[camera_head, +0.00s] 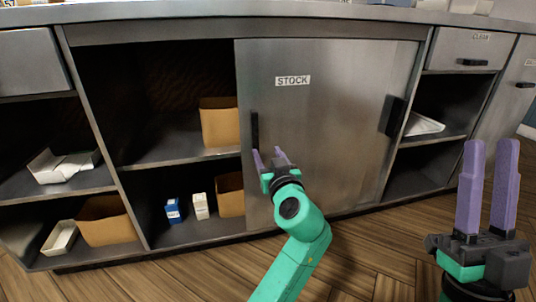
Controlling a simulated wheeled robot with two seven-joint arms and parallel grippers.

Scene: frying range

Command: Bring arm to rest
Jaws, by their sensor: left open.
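My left gripper (269,156) is open in front of the grey sliding door marked STOCK (325,135). Its purple fingers point up and away, near the lower end of the door's left black handle (254,130). Nothing shows between them, and I cannot tell whether a finger touches the handle. My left arm comes up from the bottom middle. My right gripper (490,150) stands at the lower right, fingers upright, with a narrow empty gap between them.
Left of the door, open shelves hold cardboard boxes (219,122), a blue carton (172,210), a white carton (200,206) and a white tray (63,165). An open bay (425,155) lies to the right. The wood floor (360,270) in front is clear.

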